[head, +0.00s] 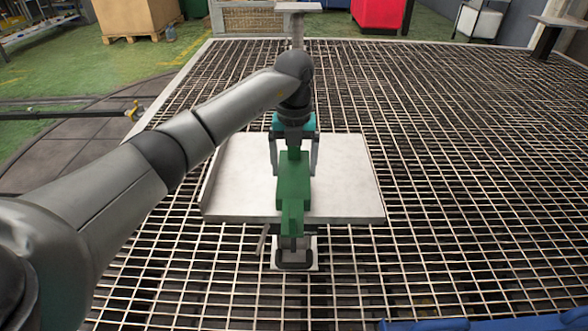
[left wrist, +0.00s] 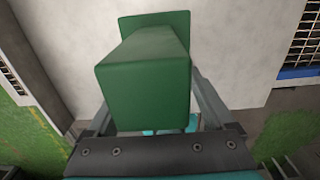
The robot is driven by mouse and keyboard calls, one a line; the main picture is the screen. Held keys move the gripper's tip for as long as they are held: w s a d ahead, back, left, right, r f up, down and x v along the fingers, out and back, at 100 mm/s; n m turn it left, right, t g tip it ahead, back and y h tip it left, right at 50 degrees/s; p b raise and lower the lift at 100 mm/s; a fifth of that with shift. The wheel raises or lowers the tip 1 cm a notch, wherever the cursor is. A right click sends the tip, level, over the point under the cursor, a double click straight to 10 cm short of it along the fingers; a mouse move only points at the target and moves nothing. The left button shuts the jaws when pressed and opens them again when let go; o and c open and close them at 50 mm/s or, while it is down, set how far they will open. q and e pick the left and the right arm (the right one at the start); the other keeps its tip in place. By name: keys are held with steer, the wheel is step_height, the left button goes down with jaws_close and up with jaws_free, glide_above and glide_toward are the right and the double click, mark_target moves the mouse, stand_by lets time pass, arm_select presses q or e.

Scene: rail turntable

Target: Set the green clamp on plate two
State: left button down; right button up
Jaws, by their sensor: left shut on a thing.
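The green clamp (head: 293,190) is a blocky green piece in the middle of the head view, over a pale square plate (head: 345,180) on a stand. My left gripper (head: 294,168) is shut on the clamp, with a finger on each side of it. In the left wrist view the clamp (left wrist: 145,80) fills the middle, with the pale plate (left wrist: 235,40) behind it. I cannot tell whether the clamp touches the plate. No number shows on the plate. My right gripper is not in view.
Metal grating (head: 460,180) surrounds the stand. Another small plate on a post (head: 298,8) stands behind, and one (head: 562,22) is at the far right. A cardboard box on a pallet (head: 135,18) and a red bin (head: 378,14) are at the back. Blue objects (head: 430,325) edge the front right.

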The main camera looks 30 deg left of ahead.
mark_target(294, 169)
arm_select(q)
steer(key=shift+f, duration=0.15)
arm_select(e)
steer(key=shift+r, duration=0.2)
arm_select(q)
steer(key=shift+f, duration=0.1)
jaws_free()
steer(key=shift+f, duration=0.1)
steer(key=shift+r, duration=0.3)
step_height(294, 169, up, 12)
steer(key=p, duration=0.4)
steer(key=shift+p, duration=0.4)
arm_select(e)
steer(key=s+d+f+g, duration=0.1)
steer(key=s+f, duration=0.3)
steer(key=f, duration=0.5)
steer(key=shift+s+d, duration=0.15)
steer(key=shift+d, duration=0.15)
arm_select(q)
steer(key=shift+s+f, duration=0.1)
steer(key=shift+f, duration=0.1)
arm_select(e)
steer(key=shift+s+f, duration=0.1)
